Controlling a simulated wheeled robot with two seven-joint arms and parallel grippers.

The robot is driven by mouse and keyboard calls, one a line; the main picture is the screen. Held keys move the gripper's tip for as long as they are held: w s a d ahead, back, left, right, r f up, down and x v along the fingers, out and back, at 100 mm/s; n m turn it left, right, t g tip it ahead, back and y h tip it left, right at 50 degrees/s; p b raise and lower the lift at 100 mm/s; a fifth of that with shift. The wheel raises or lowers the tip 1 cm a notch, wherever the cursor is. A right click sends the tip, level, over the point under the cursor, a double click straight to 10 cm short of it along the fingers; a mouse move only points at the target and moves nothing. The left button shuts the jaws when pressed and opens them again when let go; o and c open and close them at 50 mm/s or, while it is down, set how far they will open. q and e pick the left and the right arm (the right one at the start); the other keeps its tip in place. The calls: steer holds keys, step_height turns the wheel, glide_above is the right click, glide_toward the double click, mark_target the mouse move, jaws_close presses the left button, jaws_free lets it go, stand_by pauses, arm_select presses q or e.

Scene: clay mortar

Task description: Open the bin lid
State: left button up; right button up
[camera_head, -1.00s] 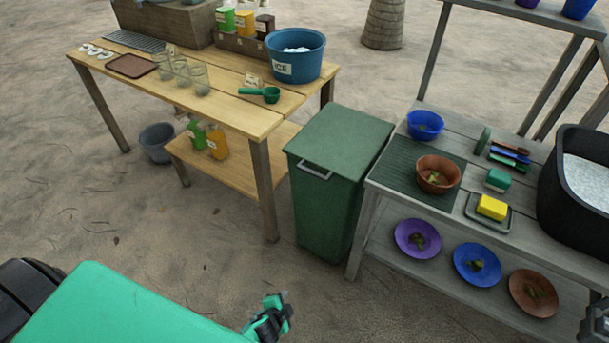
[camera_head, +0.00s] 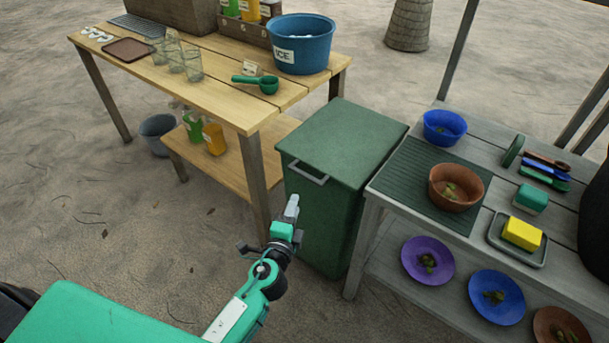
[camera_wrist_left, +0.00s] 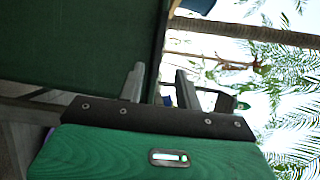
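The dark green bin (camera_head: 325,215) stands between the two tables. Its flat lid (camera_head: 345,140) is closed, with a grey bar handle (camera_head: 309,173) at the front edge. My left gripper (camera_head: 291,206) is in front of the bin, just below and left of the handle, and appears apart from it. In the left wrist view its two fingers (camera_wrist_left: 160,86) are parted with nothing between them. A dark green face of the bin (camera_wrist_left: 80,45) fills the upper left there. My right gripper is not in view.
The wooden table (camera_head: 215,85) at the left holds a blue ice tub (camera_head: 301,50), glasses and a green scoop (camera_head: 262,83). The grey table (camera_head: 375,195) close at the right holds bowls and a yellow sponge (camera_head: 522,233). Sandy ground is open in front.

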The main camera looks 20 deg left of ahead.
mark_target(305, 178)
arm_select(q)
steer(key=w, duration=1.1)
steer(key=shift+w+a+p, duration=0.1)
steer(key=shift+a+p, duration=0.15)
steer(key=shift+p, duration=0.05)
steer(key=shift+w, duration=0.55)
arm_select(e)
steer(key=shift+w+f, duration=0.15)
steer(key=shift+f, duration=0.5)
arm_select(q)
jaws_close()
